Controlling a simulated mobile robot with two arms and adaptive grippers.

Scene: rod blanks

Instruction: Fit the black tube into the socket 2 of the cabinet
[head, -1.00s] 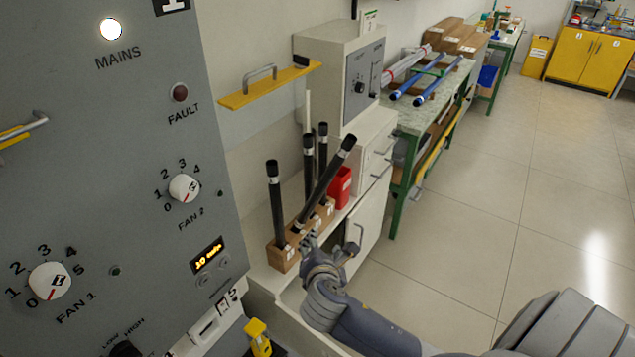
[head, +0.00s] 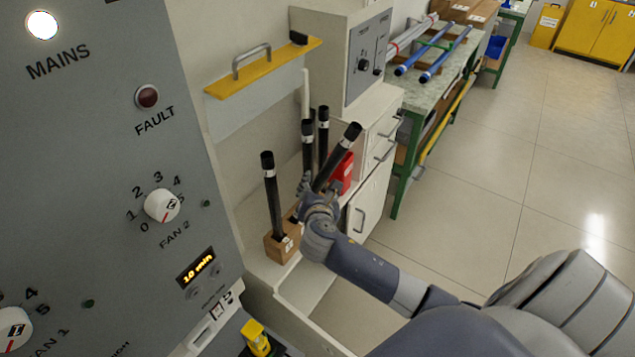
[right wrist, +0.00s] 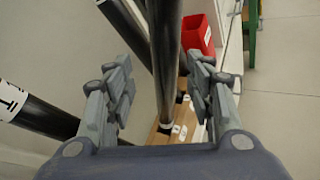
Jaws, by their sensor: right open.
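Several black tubes stand in a wooden block (head: 283,248) on the bench. One black tube (head: 337,157) leans to the right; the others, such as the front-left tube (head: 272,200), stand nearly upright. My right gripper (head: 319,187) is open at the leaning tube. In the right wrist view, a black tube (right wrist: 166,60) passes between the open fingers, with clearance visible on both sides. The wooden block also shows below it in the right wrist view (right wrist: 160,138). The grey cabinet (head: 110,150) fills the left side. I cannot make out socket 2. My left gripper is out of view.
A red bin (head: 343,172) stands close behind the gripper. A grey control box (head: 330,50) stands behind. The floor at the right is clear.

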